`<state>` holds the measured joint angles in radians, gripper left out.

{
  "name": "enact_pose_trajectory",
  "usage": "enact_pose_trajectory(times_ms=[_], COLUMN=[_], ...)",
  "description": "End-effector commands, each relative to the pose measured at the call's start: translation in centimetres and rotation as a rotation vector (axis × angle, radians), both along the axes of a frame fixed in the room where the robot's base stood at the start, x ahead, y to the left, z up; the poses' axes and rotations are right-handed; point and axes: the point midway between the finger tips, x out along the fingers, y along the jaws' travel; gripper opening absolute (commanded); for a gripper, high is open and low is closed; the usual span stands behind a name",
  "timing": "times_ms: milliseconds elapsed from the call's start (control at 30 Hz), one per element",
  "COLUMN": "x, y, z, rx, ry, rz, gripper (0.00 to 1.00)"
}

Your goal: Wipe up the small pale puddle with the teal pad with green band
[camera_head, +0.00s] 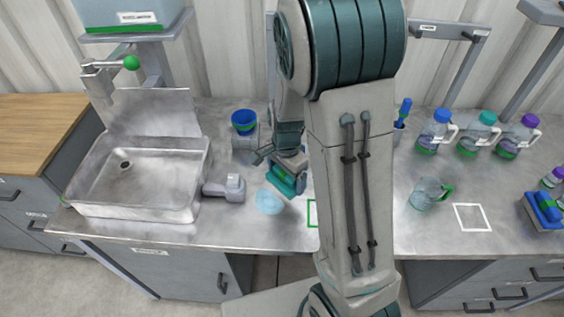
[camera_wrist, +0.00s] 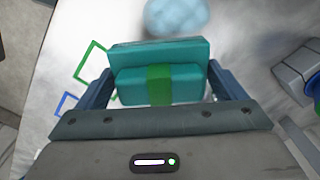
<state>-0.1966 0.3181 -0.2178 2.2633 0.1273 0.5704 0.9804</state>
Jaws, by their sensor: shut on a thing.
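The small pale puddle (camera_head: 269,201) is a light blue patch on the metal counter, right of the sink and near the counter's front. It also shows at the top of the wrist view (camera_wrist: 176,16). My gripper (camera_head: 287,165) is shut on the teal pad with green band (camera_head: 286,181). In the wrist view the pad (camera_wrist: 190,50) sits between the two fingers, with its green band in the middle. In the head view the pad is just behind and right of the puddle. I cannot tell whether it touches the counter.
A metal sink (camera_head: 190,205) stands left, with a grey fixture (camera_head: 228,188) beside the puddle. A glass mug (camera_head: 428,194) and several bottles stand right. A green outline (camera_head: 312,213) lies right of the puddle, partly hidden by my arm.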

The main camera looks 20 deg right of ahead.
Motion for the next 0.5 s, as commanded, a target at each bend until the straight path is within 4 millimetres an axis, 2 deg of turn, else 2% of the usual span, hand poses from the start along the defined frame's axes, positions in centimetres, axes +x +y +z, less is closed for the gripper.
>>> enact_pose_trajectory(times_ms=[267, 500], x=[0.0, 0.0], y=[-0.3, -0.2], z=[-1.9, -4.6], rx=[0.0, 0.0], ry=[0.0, 0.001], rz=[-0.006, -0.004], gripper=[0.72, 0.72])
